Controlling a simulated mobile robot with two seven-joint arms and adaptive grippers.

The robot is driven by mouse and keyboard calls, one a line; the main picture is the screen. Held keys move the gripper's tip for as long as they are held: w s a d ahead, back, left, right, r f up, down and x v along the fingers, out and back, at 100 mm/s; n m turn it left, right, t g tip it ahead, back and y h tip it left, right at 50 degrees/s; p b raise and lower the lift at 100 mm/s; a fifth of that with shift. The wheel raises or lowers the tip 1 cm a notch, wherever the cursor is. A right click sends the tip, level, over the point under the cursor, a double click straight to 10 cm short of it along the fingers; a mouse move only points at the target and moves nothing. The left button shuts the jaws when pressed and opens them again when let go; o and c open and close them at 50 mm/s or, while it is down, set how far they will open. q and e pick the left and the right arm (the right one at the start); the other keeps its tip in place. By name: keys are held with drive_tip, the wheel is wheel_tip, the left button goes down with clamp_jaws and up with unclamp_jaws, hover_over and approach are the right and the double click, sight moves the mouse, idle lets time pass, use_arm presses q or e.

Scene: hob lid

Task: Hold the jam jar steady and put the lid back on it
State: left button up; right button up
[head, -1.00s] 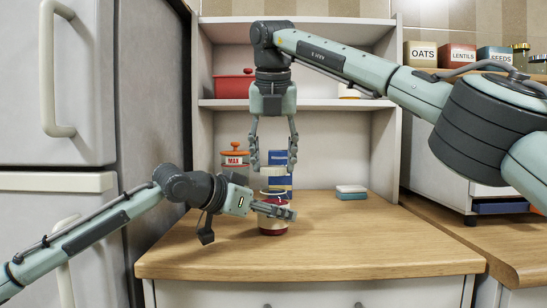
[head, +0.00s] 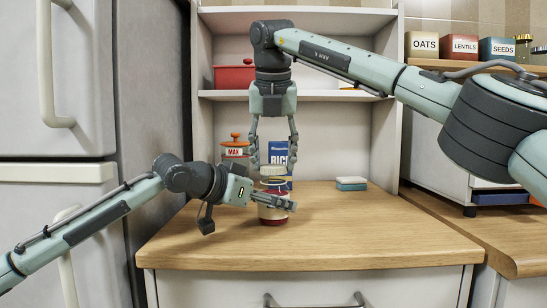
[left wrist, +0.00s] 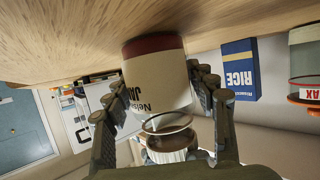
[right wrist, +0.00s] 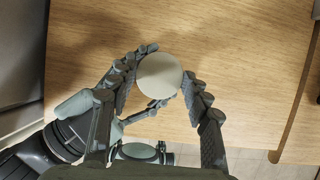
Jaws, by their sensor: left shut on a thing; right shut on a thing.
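The jam jar (head: 271,218) stands upright on the wooden counter, with a cream label and dark red base; it also shows in the left wrist view (left wrist: 155,75). My left gripper (head: 276,203) is shut around the jar's sides, one finger across its front. The pale round lid (head: 271,171) is directly above the jar's mouth, between the fingers of my right gripper (head: 273,167), which comes straight down and is shut on it. The lid is also in the right wrist view (right wrist: 160,76), where it hides the jar.
A blue rice box (head: 279,152) and a red-labelled canister (head: 235,148) stand close behind the jar. A small blue-and-white block (head: 351,184) lies to the right. The counter (head: 380,235) is clear in front and right; the fridge (head: 85,120) flanks the left.

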drive_tip(key=shift+f, duration=0.55)
use_arm(q)
clamp_jaws()
use_arm(e)
drive_tip(key=m, duration=0.1)
drive_tip(key=m+h, duration=0.1)
drive_tip(key=m, duration=0.1)
drive_tip(key=m+h, duration=0.1)
drive_tip(key=m, duration=0.1)
drive_tip(key=shift+w+a+g, duration=0.1)
drive_tip(key=shift+a+g, duration=0.2)
drive_tip(key=shift+d+m+h, duration=0.1)
drive_tip(key=shift+m+h, duration=0.2)
drive_tip(key=shift+m, duration=0.5)
drive_tip(key=o, duration=0.7)
drive_tip(key=o, duration=0.5)
drive_tip(key=shift+o, duration=0.2)
